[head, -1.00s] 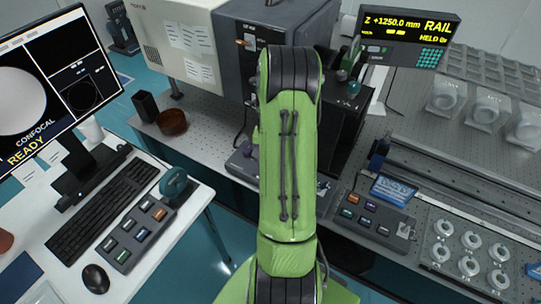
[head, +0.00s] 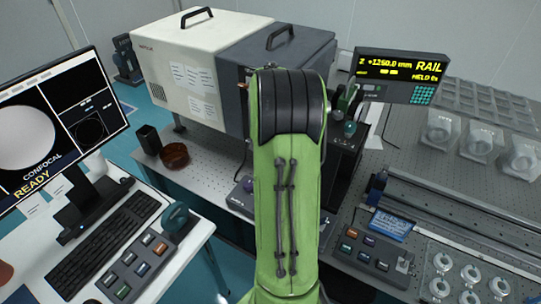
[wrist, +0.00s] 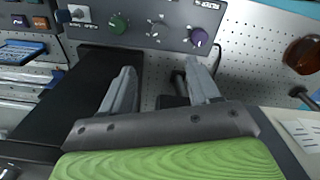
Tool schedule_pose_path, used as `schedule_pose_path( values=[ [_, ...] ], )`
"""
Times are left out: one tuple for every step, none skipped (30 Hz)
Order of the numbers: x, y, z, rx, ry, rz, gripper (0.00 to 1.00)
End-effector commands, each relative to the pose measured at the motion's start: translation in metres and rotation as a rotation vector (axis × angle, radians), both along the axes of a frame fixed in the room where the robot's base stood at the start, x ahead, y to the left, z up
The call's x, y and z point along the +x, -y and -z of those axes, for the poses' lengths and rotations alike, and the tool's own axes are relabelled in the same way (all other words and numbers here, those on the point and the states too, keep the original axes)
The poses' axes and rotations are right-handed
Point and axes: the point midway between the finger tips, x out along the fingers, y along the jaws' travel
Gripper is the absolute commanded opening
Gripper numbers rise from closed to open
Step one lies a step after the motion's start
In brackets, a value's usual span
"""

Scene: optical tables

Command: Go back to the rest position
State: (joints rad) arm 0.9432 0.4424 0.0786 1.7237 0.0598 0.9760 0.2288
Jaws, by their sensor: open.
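My gripper (wrist: 158,90) shows in the wrist view with its two grey fingers apart and nothing between them. It hangs over a perforated optical table (wrist: 237,75), between a black block (wrist: 95,75) and a panel with green and purple knobs (wrist: 150,20). In the head view my green arm stands upright in the middle and hides the gripper.
A confocal monitor (head: 55,130), keyboard (head: 108,238) and button box (head: 140,265) are on the left desk. A grey and white instrument box (head: 180,70) stands behind the arm. A rail display (head: 397,75), button panel (head: 372,250) and several ring mounts are right.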

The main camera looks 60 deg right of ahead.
Motion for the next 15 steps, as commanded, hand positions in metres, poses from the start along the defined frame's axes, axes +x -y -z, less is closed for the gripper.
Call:
schedule_pose_path(
  values=[
    [0.000, 0.000, 0.000, 0.000, 0.000, 0.000, 0.61],
    [0.000, 0.000, 0.001, 0.000, 0.000, 0.000, 0.61],
    [0.000, 0.000, 0.001, 0.000, 0.000, 0.000, 0.61],
    [0.000, 0.000, 0.001, 0.000, 0.000, 0.000, 0.61],
    [0.000, 0.000, 0.001, 0.000, 0.000, 0.000, 0.61],
    [0.000, 0.000, 0.001, 0.000, 0.000, 0.000, 0.61],
    [0.000, 0.000, 0.001, 0.000, 0.000, 0.000, 0.61],
    [0.000, 0.000, 0.001, 0.000, 0.000, 0.000, 0.61],
    [0.000, 0.000, 0.001, 0.000, 0.000, 0.000, 0.61],
    [0.000, 0.000, 0.001, 0.000, 0.000, 0.000, 0.61],
    [0.000, 0.000, 0.001, 0.000, 0.000, 0.000, 0.61],
    [0.001, -0.001, 0.000, -0.002, 0.001, -0.004, 0.61],
    [0.002, -0.004, -0.003, -0.006, 0.004, -0.014, 0.61],
    [0.005, -0.010, -0.008, -0.013, 0.009, -0.033, 0.61],
    [0.010, -0.023, -0.019, -0.029, 0.018, -0.074, 0.61]
  ],
)
